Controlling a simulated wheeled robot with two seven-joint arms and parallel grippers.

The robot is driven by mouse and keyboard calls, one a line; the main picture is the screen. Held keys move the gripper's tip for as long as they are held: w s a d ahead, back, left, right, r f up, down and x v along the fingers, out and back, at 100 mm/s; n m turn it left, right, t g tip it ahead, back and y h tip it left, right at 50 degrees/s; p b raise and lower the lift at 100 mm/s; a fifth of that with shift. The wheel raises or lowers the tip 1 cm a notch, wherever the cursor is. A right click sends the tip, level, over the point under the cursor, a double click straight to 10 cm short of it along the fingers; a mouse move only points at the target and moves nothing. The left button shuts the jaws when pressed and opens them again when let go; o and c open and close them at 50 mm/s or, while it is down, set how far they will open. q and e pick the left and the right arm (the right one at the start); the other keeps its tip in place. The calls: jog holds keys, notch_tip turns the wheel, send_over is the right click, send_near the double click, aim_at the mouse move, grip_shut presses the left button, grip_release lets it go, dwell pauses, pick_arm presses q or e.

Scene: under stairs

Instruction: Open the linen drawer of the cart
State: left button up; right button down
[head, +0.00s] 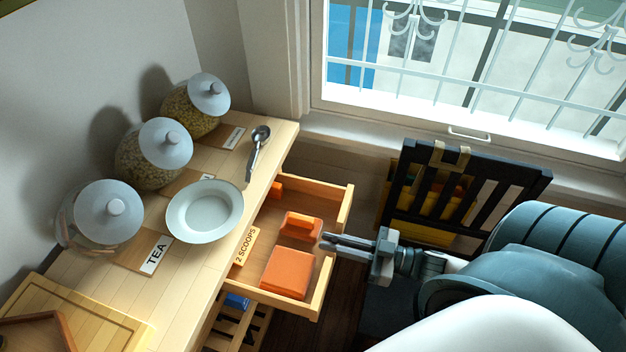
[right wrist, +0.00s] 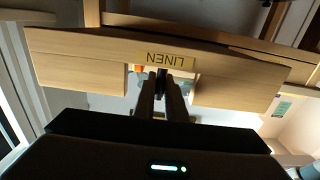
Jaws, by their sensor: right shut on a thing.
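The linen drawer (head: 343,212) is a light wooden drawer standing out from under the counter, with its inside exposed. Folded orange pieces (head: 286,272) lie in it. In the right wrist view its wooden front (right wrist: 80,66) shows the upside-down label LINEN (right wrist: 167,60) above a cut-out notch. My right gripper (head: 327,241) reaches in from the right to the middle of the drawer front. Its fingers (right wrist: 165,80) are shut on the front's edge at the notch, close by the label. The exact contact is partly hidden. My left gripper is in neither view.
The cart's wooden top (head: 195,290) holds lidded jars (head: 105,212), a white bowl (head: 204,211), a scoop (head: 257,146) and a TEA card (head: 153,256). A dark slatted rack (head: 465,190) stands beyond my right arm, below the window.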

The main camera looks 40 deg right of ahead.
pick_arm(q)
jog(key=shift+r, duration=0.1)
pick_arm(e)
jog(key=shift+s+d, duration=0.4)
jog(key=shift+s, duration=0.1)
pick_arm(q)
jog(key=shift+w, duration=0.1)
pick_arm(e)
jog(key=c, duration=1.8)
grip_release()
pick_arm(q)
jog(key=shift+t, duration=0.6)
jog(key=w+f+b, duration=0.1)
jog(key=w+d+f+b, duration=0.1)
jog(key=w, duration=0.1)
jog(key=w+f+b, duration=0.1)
jog(key=b, duration=0.1)
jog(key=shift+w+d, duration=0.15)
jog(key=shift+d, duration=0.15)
pick_arm(e)
jog(key=v, duration=1.7)
